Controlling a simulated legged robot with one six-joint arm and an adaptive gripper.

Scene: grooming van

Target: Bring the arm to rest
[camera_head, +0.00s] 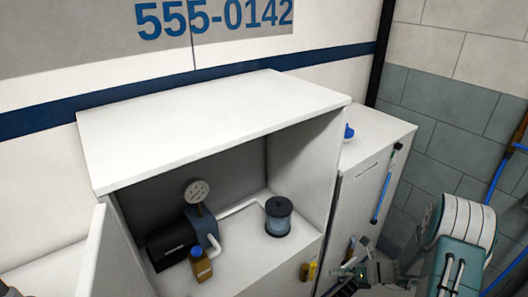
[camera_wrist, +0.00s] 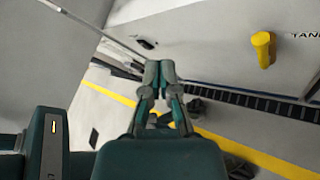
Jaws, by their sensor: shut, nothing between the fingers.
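My gripper (camera_wrist: 158,72) shows in the wrist view with its fingertips together, shut and empty. It points toward a pale floor with a yellow line and a white panel. In the head view my arm (camera_head: 462,240) is at the lower right, beside the cabinet. The gripper end is low in that view, and its fingers are hard to make out there.
An open white cabinet (camera_head: 215,115) holds a pump with a gauge (camera_head: 197,192), a small amber bottle (camera_head: 201,264) and a clear canister (camera_head: 279,217). A lower white cabinet (camera_head: 385,135) stands to its right. A yellow knob (camera_wrist: 263,48) sticks out from the panel.

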